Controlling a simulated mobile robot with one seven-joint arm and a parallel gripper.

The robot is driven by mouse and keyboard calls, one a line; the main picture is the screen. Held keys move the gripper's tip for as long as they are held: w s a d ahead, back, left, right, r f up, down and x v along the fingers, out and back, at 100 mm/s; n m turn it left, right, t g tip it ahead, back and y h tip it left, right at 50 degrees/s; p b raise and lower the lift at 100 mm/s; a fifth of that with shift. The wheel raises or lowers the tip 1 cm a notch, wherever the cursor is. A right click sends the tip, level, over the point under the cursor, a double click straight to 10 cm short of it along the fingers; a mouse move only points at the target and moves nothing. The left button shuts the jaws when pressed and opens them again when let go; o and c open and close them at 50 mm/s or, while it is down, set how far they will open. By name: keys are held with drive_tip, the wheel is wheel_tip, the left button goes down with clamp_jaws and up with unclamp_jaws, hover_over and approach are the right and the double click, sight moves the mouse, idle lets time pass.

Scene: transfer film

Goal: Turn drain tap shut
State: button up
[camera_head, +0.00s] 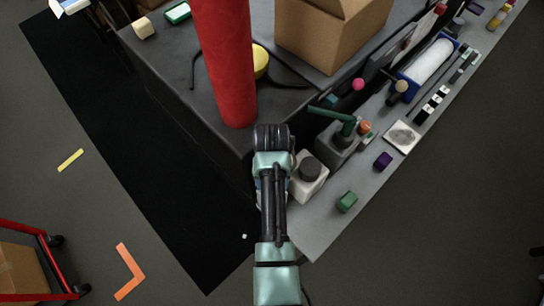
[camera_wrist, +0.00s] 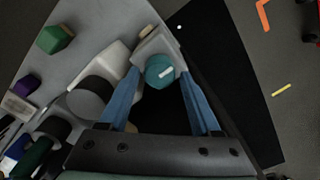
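A round teal knob with a white mark across its face (camera_wrist: 160,71), which looks like the drain tap, sits on a pale grey block at the table corner in the wrist view. My gripper (camera_wrist: 160,82) is open, its two blue fingers spread on either side of the knob. I see no clear contact, and the exact depth of the fingertips cannot be told. The white mark lies nearly crosswise, slightly tilted. In the head view my arm covers the knob and most of the gripper.
A green block (camera_head: 347,202), a purple block (camera_head: 383,161) and a green-handled device (camera_head: 338,143) are on the grey table.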

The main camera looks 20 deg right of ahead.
drive_tip(key=shift+o, duration=0.6)
wheel_tip(320, 180, up, 13)
drive_tip(key=p, duration=0.1)
drive_tip(key=shift+s+f, duration=0.1)
idle(0.6)
